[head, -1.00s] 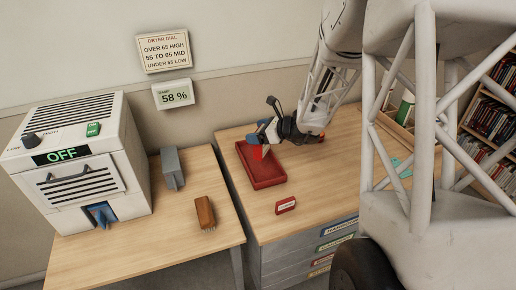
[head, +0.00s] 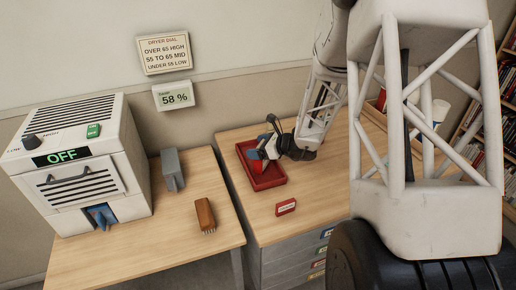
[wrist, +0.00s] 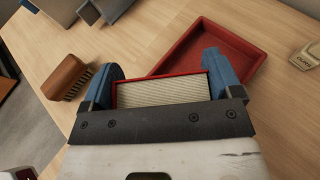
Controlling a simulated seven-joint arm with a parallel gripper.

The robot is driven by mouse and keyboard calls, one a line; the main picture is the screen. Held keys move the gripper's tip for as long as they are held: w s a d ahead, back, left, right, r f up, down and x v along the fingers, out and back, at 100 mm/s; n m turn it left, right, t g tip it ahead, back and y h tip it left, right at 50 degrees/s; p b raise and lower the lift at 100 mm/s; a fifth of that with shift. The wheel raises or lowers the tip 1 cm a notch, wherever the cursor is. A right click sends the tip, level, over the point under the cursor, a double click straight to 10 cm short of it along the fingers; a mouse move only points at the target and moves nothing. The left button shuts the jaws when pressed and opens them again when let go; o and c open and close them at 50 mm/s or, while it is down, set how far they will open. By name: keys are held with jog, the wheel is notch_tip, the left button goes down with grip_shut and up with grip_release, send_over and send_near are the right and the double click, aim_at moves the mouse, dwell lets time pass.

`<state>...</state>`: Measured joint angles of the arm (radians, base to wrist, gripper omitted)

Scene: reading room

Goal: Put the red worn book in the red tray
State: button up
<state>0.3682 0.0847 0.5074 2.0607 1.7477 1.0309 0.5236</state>
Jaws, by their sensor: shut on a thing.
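My gripper (head: 262,157) is at the red tray (head: 270,184) on the right-hand desk. Its blue fingers (wrist: 160,88) are shut on the red worn book (wrist: 160,94), whose red cover edges and pale page block show between them. In the wrist view the tray (wrist: 190,38) lies beyond the book, empty where I can see, and the book overlaps its near side. In the head view the book (head: 255,166) is small and partly hidden by the fingers. I cannot tell whether it touches the tray floor.
A small red sign (head: 286,207) stands in front of the tray. A wooden brush (head: 205,215) and a grey stand (head: 172,170) are on the left table beside the dryer (head: 78,160), which reads OFF. A gap separates the tables.

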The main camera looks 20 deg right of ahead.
jog(key=shift+f, duration=0.3)
jog(key=shift+f, duration=0.1)
jog(key=o, duration=0.8)
jog(key=shift+v, duration=6.1)
jog(key=shift+a, duration=0.1)
